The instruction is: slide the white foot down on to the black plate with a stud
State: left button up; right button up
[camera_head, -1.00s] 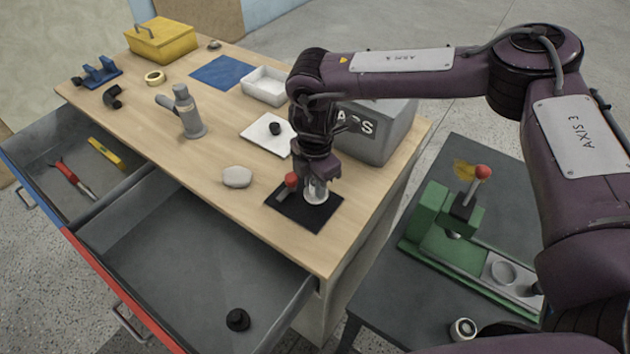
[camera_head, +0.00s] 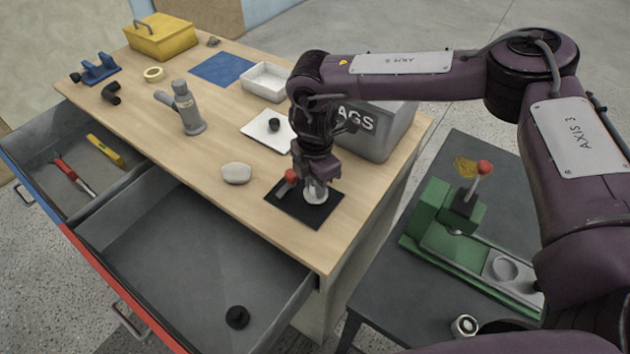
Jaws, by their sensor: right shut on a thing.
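The black plate (camera_head: 308,217) lies flat on the wooden workbench near its right front edge. My right gripper (camera_head: 316,182) points down over the plate and is shut on the white foot (camera_head: 317,194). The white foot is low over the right part of the plate; I cannot tell whether it touches it. The stud is not visible, hidden by the foot and the gripper. A red-knobbed part (camera_head: 291,177) stands on the plate just left of the gripper. My left gripper is not in view.
A white rounded block (camera_head: 236,173) lies left of the plate. A white plate with a black knob (camera_head: 274,125) and a grey bin (camera_head: 375,130) are behind. An open drawer (camera_head: 180,270) is in front. A green press (camera_head: 450,235) stands on the right table.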

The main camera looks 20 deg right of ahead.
jog(key=shift+f+b, duration=0.4)
jog(key=shift+f, duration=0.4)
dwell(0.4)
jog(key=o, duration=1.5)
jog(key=shift+o, duration=0.2)
jog(key=shift+r, duration=0.1)
jog(key=shift+r+p, duration=2.95)
jog(key=shift+r, duration=0.5)
